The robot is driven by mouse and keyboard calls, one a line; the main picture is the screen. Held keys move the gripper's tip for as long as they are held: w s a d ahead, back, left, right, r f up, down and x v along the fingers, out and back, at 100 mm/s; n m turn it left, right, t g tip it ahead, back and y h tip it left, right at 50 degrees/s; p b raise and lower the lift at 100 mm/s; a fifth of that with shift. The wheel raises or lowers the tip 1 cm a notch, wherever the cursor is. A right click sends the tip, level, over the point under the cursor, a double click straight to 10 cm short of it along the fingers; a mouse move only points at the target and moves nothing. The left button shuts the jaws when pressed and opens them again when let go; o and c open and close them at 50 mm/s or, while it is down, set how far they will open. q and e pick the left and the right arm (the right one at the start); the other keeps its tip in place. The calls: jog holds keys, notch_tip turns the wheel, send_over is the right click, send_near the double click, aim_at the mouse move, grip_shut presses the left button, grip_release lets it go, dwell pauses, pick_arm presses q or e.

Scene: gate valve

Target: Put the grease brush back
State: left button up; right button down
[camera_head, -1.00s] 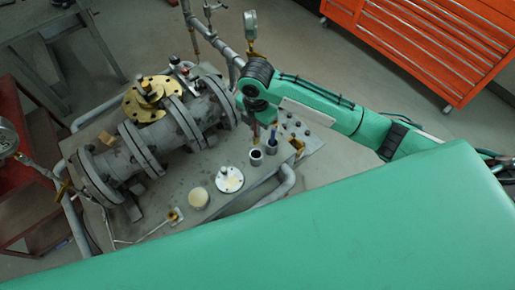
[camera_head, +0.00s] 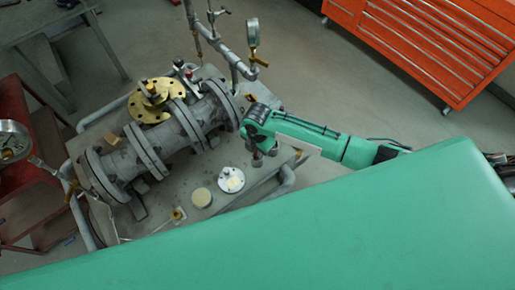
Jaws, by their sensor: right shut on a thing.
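My right gripper (camera_head: 257,158) points down at the right end of the bench plate (camera_head: 221,159), low over the spot where two small cups stood. My own wrist hides most of it from above. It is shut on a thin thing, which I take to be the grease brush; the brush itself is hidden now. The two cups are hidden too, so I cannot tell whether the brush is inside one or above it. My left gripper is not in view.
A grey valve body (camera_head: 155,150) with a brass flange (camera_head: 157,101) fills the plate's left. A white disc (camera_head: 231,180) and a round pale tub (camera_head: 201,197) lie in front. Pipes with a gauge (camera_head: 253,33) rise behind. An orange drawer cabinet (camera_head: 430,45) stands at back right.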

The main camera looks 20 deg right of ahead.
jog(key=shift+f, duration=0.15)
jog(key=c, duration=1.4)
grip_release()
jog(key=shift+r, duration=0.55)
notch_tip(320, 180, up, 11)
jog(key=b, duration=0.2)
jog(key=shift+r+b, duration=0.1)
jog(key=shift+b, duration=0.3)
